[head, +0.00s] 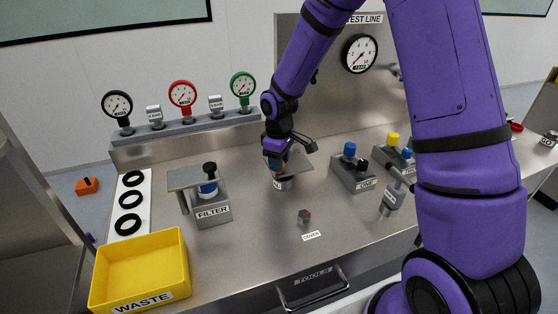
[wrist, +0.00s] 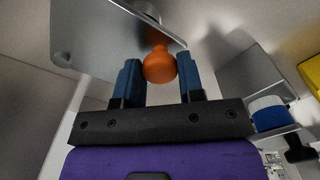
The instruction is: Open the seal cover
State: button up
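The seal cover is a flat grey metal plate (head: 297,164) over a small round metal housing (head: 284,184) in the middle of the bench. In the wrist view the plate (wrist: 100,35) fills the upper left, with an orange knob (wrist: 159,66) at its edge. My gripper (wrist: 161,78) has its blue fingers on both sides of this knob, and they appear to touch it. In the head view my gripper (head: 277,160) comes down on the plate's left end and partly hides the knob. The housing's opening is hidden.
A filter block (head: 211,214) with its own grey plate stands left of the cover. A yellow waste bin (head: 140,270) is front left. Blocks with coloured knobs (head: 352,175) stand to the right. Gauges (head: 182,95) line the back.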

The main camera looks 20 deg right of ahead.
grip_shut()
jog(key=shift+w+a, duration=0.1)
jog(key=shift+w, duration=0.05)
jog(key=shift+w+a+m, duration=0.4)
jog(key=shift+w+m, duration=0.2)
jog(key=shift+m, duration=0.3)
jog(key=w+d+m, duration=0.3)
jog(key=w+m, duration=0.5)
jog(key=m, duration=0.1)
jog(key=w+d+m, duration=0.2)
jog(key=w+m, duration=0.6)
jog(key=m, duration=0.2)
jog(key=shift+d, duration=0.4)
jog(key=shift+w+m, duration=0.1)
jog(key=shift+m, duration=0.2)
